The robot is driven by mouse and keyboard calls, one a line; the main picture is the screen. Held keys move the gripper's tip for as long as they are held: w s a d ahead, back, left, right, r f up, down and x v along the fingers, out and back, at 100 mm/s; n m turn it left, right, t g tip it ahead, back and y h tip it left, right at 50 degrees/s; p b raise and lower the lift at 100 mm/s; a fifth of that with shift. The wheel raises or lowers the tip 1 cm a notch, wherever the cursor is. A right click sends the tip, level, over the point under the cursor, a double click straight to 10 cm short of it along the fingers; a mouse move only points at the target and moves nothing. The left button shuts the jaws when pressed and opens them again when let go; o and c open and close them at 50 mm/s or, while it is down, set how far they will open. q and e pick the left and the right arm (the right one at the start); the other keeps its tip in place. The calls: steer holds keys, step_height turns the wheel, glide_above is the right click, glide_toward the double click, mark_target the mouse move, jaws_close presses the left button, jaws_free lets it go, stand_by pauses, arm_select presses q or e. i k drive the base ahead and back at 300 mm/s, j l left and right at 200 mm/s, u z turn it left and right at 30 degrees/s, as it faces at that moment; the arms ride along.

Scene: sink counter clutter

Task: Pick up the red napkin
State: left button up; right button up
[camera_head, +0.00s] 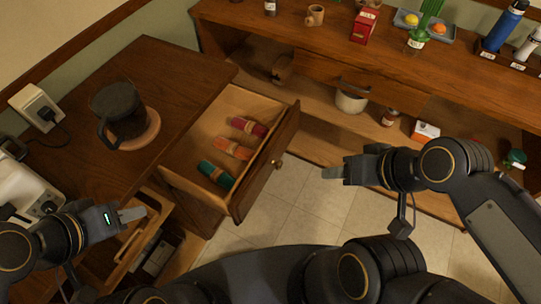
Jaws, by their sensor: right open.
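The red napkin (259,130), rolled with a tan band, lies in the far part of an open wooden drawer (196,140). An orange napkin (224,143) and a green napkin (206,167) lie beside it in a row toward the near side. My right gripper (326,172) is open and apart from the napkins, to the right of the drawer front and over the floor. My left gripper (140,214) is at the lower left, over a lower open drawer; its fingers are seen too edge-on to tell their gap.
The drawer front (262,172) with its knob stands between my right gripper and the napkins. A dark mug (118,108) sits on a round wooden coaster (148,136) on the left counter. A shelf unit (300,62) with bottles and boxes runs along the back. Tiled floor (315,215) is clear.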

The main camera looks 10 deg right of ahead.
mark_target(249, 127)
steer(key=i+l+u, duration=0.1)
steer(key=l+u, duration=0.15)
steer(key=u, duration=0.15)
steer(key=l+u, duration=0.35)
steer(key=i+l+u, duration=0.1)
steer(key=l+u, duration=0.15)
steer(key=u, duration=0.15)
steer(key=l+u, duration=0.35)
steer(key=j, duration=0.1)
